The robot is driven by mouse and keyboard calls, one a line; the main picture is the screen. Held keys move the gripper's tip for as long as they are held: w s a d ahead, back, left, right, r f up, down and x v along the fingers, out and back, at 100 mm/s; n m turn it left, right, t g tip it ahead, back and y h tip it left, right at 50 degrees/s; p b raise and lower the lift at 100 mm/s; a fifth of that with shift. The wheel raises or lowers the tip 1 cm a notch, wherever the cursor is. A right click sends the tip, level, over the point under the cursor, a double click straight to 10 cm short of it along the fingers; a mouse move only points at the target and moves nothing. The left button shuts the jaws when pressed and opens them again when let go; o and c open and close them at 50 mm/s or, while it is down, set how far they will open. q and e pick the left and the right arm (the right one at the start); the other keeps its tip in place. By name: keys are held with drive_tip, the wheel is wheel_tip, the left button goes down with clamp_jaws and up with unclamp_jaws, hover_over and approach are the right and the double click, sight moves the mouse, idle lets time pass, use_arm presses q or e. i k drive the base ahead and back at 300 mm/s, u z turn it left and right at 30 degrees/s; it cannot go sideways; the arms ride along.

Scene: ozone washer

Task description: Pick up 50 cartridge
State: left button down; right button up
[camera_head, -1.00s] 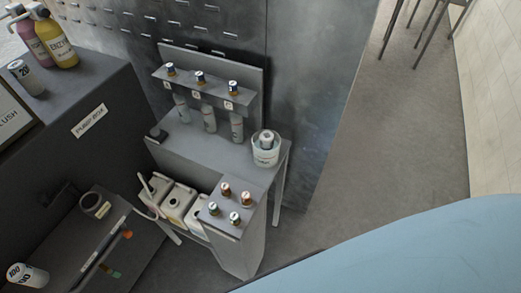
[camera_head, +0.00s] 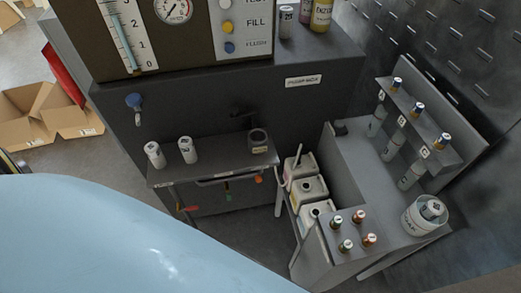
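Two white cylindrical cartridges stand upright on the grey shelf (camera_head: 215,168) at the front of the dark washer cabinet. One is the left cartridge (camera_head: 154,154) and the other is the right cartridge (camera_head: 188,150). Their printed labels are too small to read surely, so I cannot tell which is the 50. A third cartridge (camera_head: 286,23), which appears marked 20, stands on top of the cabinet. Neither of my grippers is in view.
A dark round holder (camera_head: 258,140) sits at the shelf's right end. Several canisters (camera_head: 308,187) stand between the cabinet and a grey side bench (camera_head: 365,180) with small bottles and a white tub (camera_head: 420,218). Open cardboard boxes (camera_head: 50,115) lie on the floor at left.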

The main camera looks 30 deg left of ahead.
sight(152, 149)
drive_tip(key=z, duration=1)
drive_tip(key=k, duration=2.1)
drive_tip(key=u, duration=1)
drive_tip(key=k, duration=0.25)
drive_tip(key=u, duration=0.4)
